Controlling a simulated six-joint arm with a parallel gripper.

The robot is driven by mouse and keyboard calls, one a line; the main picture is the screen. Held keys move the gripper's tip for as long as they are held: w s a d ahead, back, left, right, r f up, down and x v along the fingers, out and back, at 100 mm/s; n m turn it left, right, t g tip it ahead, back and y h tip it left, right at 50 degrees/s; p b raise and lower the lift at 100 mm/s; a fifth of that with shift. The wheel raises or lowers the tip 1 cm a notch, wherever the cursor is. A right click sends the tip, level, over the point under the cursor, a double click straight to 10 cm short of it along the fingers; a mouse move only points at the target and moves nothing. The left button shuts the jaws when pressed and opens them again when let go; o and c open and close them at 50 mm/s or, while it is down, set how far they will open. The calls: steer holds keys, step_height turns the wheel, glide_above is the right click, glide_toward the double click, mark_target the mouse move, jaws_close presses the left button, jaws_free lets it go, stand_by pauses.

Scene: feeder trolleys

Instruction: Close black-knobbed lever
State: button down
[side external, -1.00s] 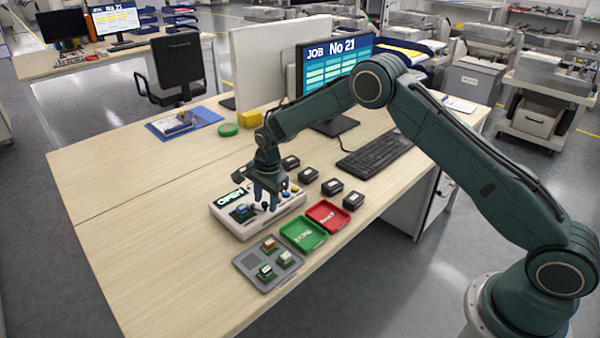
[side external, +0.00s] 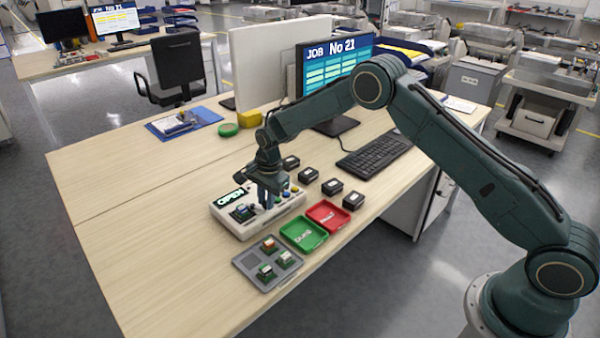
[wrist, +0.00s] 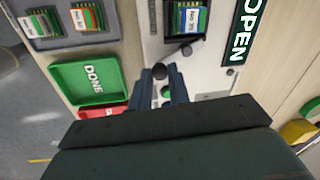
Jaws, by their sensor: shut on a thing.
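The white test fixture (side external: 248,226) stands on the table with an OPEN sign (side external: 232,197) and a small green board (side external: 243,213) in its socket. My gripper (side external: 268,206) is down over the fixture, right of the board. In the wrist view its two dark fingers (wrist: 168,84) are closed around a round black knob (wrist: 159,71) at their tips. The lever's shaft is mostly hidden by my fingers. A green button (wrist: 167,91) shows between the fingers.
A green DONE tray (side external: 303,236) and a red tray (side external: 328,216) lie right of the fixture. A grey tray (side external: 249,269) with several boards is in front. Several black boxes (side external: 332,187) and a keyboard (side external: 375,157) are behind.

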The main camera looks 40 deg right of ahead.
steer(key=n, duration=0.1)
steer(key=d+n, duration=0.1)
steer(key=n, duration=0.1)
steer(key=shift+w+y, duration=0.3)
steer(key=shift+w, duration=0.05)
steer(key=n, duration=0.2)
steer(key=w+d+n, duration=0.1)
steer(key=n, duration=0.1)
steer(key=shift+w, duration=0.1)
steer(key=n, duration=0.2)
steer(key=w+n, duration=0.1)
steer(key=shift+w+d+n+g+y, duration=0.1)
steer(key=shift+d+n+g+y, duration=0.2)
steer(key=shift+g, duration=0.1)
steer(key=shift+w+n, duration=0.3)
steer(key=shift+n, duration=0.4)
steer(key=shift+w+n, duration=0.3)
steer(key=shift+n, duration=0.4)
steer(key=c, duration=1.3)
jaws_free()
steer(key=shift+r, duration=0.15)
